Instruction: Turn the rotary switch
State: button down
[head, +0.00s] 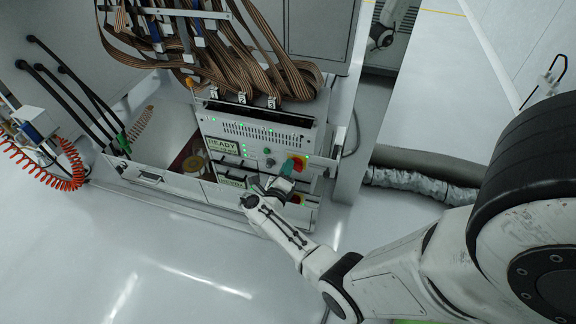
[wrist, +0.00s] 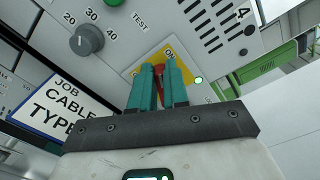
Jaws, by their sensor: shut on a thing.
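The rotary switch is a red handle (wrist: 159,71) on a yellow plate (wrist: 184,66) on the test unit's front panel. In the head view the red switch (head: 299,161) sits on the right part of the panel, with the yellow plate behind it. My gripper (wrist: 159,66) has teal fingers, one on each side of the red handle, and is shut on it. In the head view my gripper (head: 287,168) reaches the panel from below right. The fingers hide part of the handle, so its exact angle is hard to tell.
A grey numbered knob (wrist: 86,40) and a green button (wrist: 114,2) are nearby on the panel. A label card (wrist: 60,105) hangs to the left. A READY display (head: 222,146) is lit. Brown ribbon cables (head: 235,65) arch above. The floor in front is clear.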

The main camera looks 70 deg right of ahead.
jog(key=n, duration=0.2)
jog(key=f+n, duration=0.1)
jog(key=n, duration=0.2)
jog(key=shift+w+f+p, duration=0.1)
jog(key=shift+w+p, duration=0.05)
jog(key=shift+p, duration=0.2)
jog(key=shift+n, duration=0.4)
jog(key=c, duration=1.1)
grip_release()
jog(key=a+p, duration=0.1)
jog(key=a, duration=0.2)
jog(key=a+p, duration=0.1)
jog(key=a, duration=0.3)
jog(key=s+a+p, duration=0.1)
jog(key=a, duration=0.3)
jog(key=shift+d, duration=0.1)
